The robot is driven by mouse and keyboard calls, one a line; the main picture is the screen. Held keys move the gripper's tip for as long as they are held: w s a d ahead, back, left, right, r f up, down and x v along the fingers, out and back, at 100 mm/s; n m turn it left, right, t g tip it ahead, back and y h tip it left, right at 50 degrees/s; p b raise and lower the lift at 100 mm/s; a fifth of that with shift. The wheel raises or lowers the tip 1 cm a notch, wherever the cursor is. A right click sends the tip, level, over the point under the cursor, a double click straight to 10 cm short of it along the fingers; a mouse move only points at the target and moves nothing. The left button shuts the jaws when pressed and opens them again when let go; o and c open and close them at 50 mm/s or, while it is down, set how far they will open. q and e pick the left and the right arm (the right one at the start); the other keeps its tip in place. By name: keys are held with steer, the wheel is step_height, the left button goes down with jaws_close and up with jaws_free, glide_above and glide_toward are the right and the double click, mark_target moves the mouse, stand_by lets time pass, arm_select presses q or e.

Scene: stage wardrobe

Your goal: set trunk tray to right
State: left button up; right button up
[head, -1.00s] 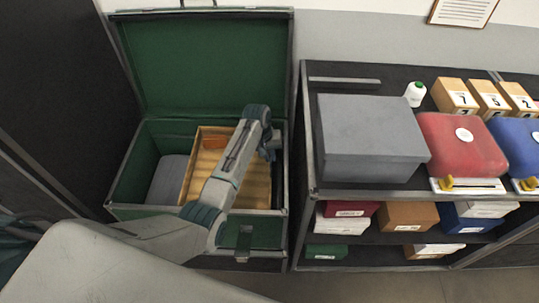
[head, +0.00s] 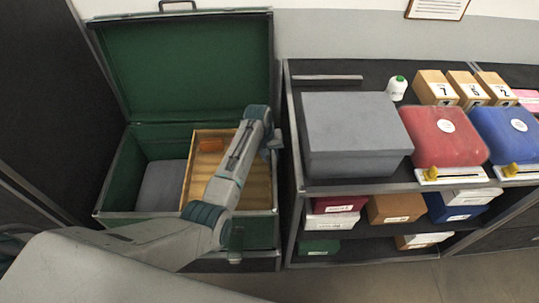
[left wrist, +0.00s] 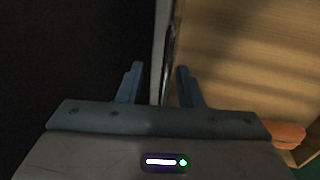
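The green trunk (head: 148,140) stands open with its lid up. The wooden trunk tray (head: 200,172) sits in its right part, close to the right wall. An orange-brown item (head: 212,145) lies at the tray's back; an orange item (left wrist: 285,134) also shows in the left wrist view. My arm hides part of the tray. My right gripper is not in view.
A grey box (head: 160,187) lies in the trunk's left part, beside the tray. A dark shelf (head: 290,120) right of the trunk bears a large grey box (head: 350,135), a red case (head: 445,137) and a blue case (head: 505,135). Several smaller boxes fill its lower levels.

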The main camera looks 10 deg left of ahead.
arm_select(q)
steer(key=shift+a, duration=0.1)
steer(key=shift+r, duration=0.1)
step_height(320, 180, up, 10)
steer(key=a, duration=0.2)
steer(key=shift+s+r, duration=0.2)
steer(key=shift+s, duration=0.15)
